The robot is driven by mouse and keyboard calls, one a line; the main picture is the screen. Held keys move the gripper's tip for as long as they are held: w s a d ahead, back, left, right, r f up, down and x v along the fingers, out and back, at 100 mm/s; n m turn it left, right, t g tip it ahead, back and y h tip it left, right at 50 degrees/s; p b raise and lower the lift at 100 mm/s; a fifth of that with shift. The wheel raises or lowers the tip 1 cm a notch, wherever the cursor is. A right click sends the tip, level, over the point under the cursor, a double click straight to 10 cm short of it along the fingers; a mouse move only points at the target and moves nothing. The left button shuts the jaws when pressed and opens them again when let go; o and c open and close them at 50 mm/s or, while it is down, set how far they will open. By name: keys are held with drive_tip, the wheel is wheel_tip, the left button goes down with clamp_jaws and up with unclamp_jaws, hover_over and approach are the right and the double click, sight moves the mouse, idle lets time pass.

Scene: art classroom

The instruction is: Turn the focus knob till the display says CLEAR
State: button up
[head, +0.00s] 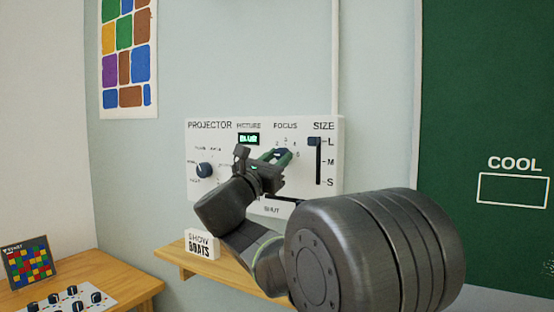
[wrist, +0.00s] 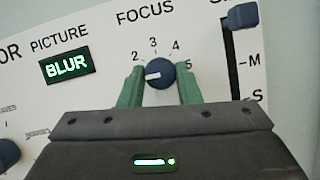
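The dark blue round focus knob (wrist: 160,73) sits under the FOCUS label in the wrist view, with numbers 2 to 5 around it. Its white pointer points left, below the 2; any mark there is hidden by a finger. My gripper (wrist: 160,84) has one green finger on each side of the knob, close against it with little or no gap. In the head view my gripper (head: 276,157) is at the panel and partly covers the knob. The picture display (wrist: 67,66) reads BLUR in green; it also shows in the head view (head: 248,139).
The white projector panel (head: 225,179) also carries a SIZE slider (head: 314,142) set at L, right of the focus knob, and another round knob (head: 204,170) at left. Below are a wooden shelf (head: 225,268) and a sign block (head: 202,244). A green board (head: 480,100) is at right.

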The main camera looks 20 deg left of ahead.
drive_tip(key=shift+c, duration=1)
drive_tip(key=shift+m, duration=0.4)
drive_tip(key=m+h+b, duration=0.1)
drive_tip(key=m, duration=0.1)
drive_tip(key=shift+a+f+m+g+h, duration=0.1)
drive_tip(key=shift+m+g+h, duration=0.3)
drive_tip(key=m+g+h, duration=0.1)
drive_tip(key=m, duration=0.4)
drive_tip(key=m+g+h, duration=0.1)
drive_tip(key=m, duration=0.2)
drive_tip(key=shift+a+r+g+h+b, duration=0.1)
drive_tip(key=shift+r+g+h+b, duration=0.1)
drive_tip(key=shift+g+h+b, duration=0.15)
drive_tip(key=o, duration=1)
